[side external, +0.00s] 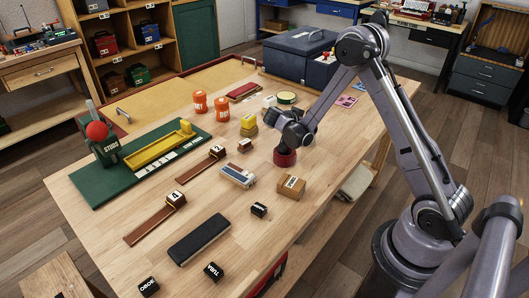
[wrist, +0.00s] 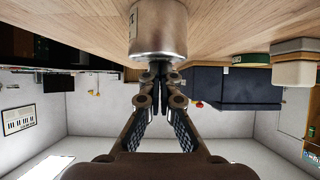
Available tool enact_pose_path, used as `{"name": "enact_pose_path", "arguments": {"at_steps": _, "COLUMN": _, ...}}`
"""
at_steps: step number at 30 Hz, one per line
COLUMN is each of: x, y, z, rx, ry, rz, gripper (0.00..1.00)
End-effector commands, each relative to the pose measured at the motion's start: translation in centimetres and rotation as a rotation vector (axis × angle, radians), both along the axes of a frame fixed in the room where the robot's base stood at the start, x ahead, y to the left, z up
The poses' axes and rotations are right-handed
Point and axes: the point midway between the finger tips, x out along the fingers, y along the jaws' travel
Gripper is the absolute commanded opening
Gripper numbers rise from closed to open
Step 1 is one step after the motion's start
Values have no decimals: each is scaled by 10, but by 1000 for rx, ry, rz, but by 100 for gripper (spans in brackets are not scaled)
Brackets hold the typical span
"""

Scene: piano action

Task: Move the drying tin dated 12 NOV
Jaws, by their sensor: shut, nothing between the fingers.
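In the wrist view, which is upside down, a brushed-metal tin (wrist: 158,28) stands on the wooden table just beyond my fingertips. Part of a pale label shows at its left edge, but no date can be read. My gripper (wrist: 158,76) has its fingers together with nothing between them. From this angle I cannot tell whether the fingertips touch the tin. In the side view my gripper (side external: 290,132) is low over the table's right half. The metal tin cannot be picked out there.
Orange jars (side external: 200,102), a green-rimmed round tin (side external: 287,97) and a dark blue chest (side external: 300,52) are towards the back. A cardboard box (side external: 291,186), a striped block (side external: 238,176) and a black case (side external: 199,239) lie nearer.

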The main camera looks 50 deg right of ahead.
Motion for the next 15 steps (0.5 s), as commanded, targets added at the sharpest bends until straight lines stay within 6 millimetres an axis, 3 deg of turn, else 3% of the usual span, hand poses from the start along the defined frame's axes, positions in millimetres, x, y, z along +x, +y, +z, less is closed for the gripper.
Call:
{"name": "enact_pose_path", "arguments": {"at_steps": 1, "x": 1, "y": 15, "z": -6, "rx": 25, "ry": -2, "rz": 5, "gripper": 0}}
{"name": "enact_pose_path", "arguments": {"at_steps": 5, "x": 1, "y": 29, "z": -6, "rx": 24, "ry": -3, "rz": 4, "gripper": 0}}
{"name": "enact_pose_path", "arguments": {"at_steps": 15, "x": 1, "y": 31, "z": -6, "rx": 24, "ry": -3, "rz": 3, "gripper": 0}}
